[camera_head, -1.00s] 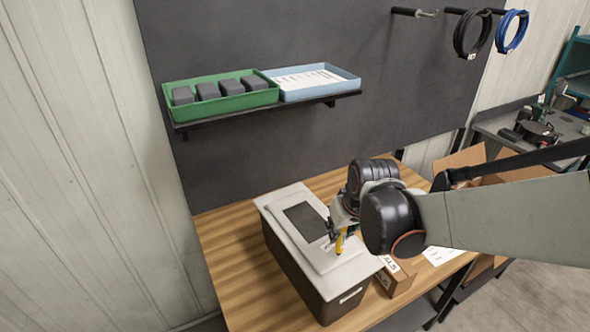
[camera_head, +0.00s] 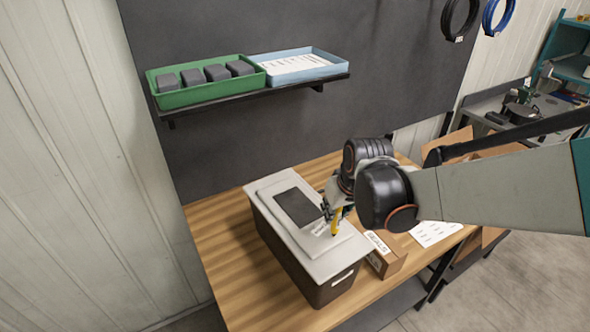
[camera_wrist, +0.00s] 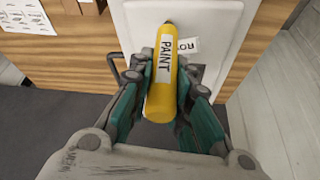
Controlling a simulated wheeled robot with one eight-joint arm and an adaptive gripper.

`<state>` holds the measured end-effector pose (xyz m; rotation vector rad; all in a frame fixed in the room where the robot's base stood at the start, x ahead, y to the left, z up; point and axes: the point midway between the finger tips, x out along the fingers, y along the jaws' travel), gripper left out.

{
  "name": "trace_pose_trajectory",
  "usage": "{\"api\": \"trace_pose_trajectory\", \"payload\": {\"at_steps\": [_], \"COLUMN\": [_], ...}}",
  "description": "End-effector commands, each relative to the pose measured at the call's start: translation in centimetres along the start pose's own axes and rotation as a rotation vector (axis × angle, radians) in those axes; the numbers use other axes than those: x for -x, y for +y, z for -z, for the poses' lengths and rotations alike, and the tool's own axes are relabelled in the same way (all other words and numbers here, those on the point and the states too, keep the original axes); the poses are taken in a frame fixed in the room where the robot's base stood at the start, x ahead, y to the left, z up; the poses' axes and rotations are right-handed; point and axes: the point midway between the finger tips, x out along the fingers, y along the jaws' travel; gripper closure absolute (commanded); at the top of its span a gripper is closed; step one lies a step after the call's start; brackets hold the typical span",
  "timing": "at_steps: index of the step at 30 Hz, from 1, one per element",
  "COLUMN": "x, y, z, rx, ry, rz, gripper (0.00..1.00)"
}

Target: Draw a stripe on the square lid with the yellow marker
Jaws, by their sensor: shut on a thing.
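The yellow marker (camera_wrist: 160,95), labelled PAINT, is held between the fingers of my gripper (camera_wrist: 165,85). In the head view the yellow marker (camera_head: 336,221) points down over the right part of the lid. The square lid (camera_head: 329,258) is pale grey and sits on a dark box (camera_head: 294,274). It has a dark rectangular panel (camera_head: 297,207) and a small white label beside it. My gripper (camera_head: 334,214) is shut on the marker, just above the lid. I cannot tell whether the tip touches the lid. I see no yellow stripe on the visible lid.
A cardboard box (camera_head: 388,258) stands right of the dark box on the wooden table (camera_head: 228,258). A white sheet (camera_head: 434,232) lies further right. A shelf above holds a green tray (camera_head: 205,98) with dark blocks and a blue tray (camera_head: 304,77). Bare table lies to the left.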

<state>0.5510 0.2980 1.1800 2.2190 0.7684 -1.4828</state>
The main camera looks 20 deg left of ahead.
Motion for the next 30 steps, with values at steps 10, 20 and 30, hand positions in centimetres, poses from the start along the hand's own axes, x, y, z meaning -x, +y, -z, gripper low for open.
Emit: {"api": "trace_pose_trajectory", "payload": {"at_steps": [10, 20, 30], "x": [-0.1, -0.17, -0.12], "y": [0.1, 0.62, 0.73], "z": [0.12, 0.23, 0.28], "rx": [0.002, 0.002, 0.002], "ry": [0.0, 0.0, 0.0], "rz": [0.0, 0.0, 0.0], "gripper": [1.0, 1.0, 1.0]}}
